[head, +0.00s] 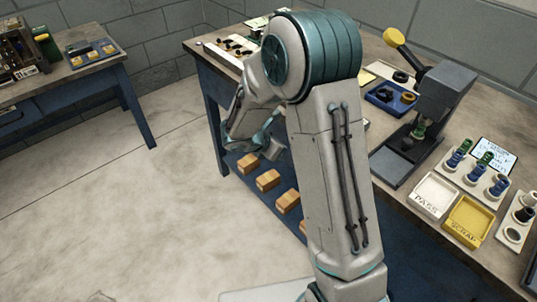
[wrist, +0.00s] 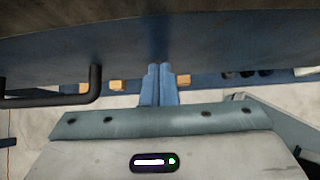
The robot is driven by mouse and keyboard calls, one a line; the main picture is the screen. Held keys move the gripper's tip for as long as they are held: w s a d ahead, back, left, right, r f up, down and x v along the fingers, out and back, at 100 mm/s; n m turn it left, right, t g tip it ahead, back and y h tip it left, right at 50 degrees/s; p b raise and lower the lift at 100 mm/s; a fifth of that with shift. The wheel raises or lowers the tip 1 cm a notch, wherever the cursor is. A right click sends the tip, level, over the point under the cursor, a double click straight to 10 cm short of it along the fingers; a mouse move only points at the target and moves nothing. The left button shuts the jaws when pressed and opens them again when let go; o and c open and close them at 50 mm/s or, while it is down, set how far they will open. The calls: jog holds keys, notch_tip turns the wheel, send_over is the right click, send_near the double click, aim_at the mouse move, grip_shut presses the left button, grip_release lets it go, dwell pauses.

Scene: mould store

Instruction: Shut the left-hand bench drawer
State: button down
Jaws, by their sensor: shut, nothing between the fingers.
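My gripper (wrist: 160,72) is shut and empty; its two blue fingers lie together in the wrist view. Their tips are at or very near a broad dark blue-grey panel (wrist: 225,55), which looks like a drawer front; I cannot tell whether they touch. A black bar handle (wrist: 96,85) shows left of the fingers, apart from them. In the head view my gripper is low at the front of the wooden bench (head: 386,53), largely hidden by my arm. My arm also covers the drawer area there, so how far the drawer stands out cannot be told.
Several wooden blocks (head: 268,180) sit on the low blue shelf under the bench. A press (head: 440,95), a white PASS tray (head: 434,195) and a yellow SCRAP tray (head: 468,221) stand on top. Open floor (head: 120,215) lies to the left, before a second bench (head: 75,78).

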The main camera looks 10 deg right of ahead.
jog(key=shift+w+d+r, duration=0.1)
jog(key=shift+w+d, duration=0.1)
jog(key=shift+d, duration=0.35)
jog(key=s+a+r+p, duration=0.1)
jog(key=s+a+r, duration=0.4)
jog(key=a, duration=0.5)
jog(key=shift+s+a+r, duration=0.2)
jog(key=shift+s+r, duration=0.15)
jog(key=shift+r, duration=0.6)
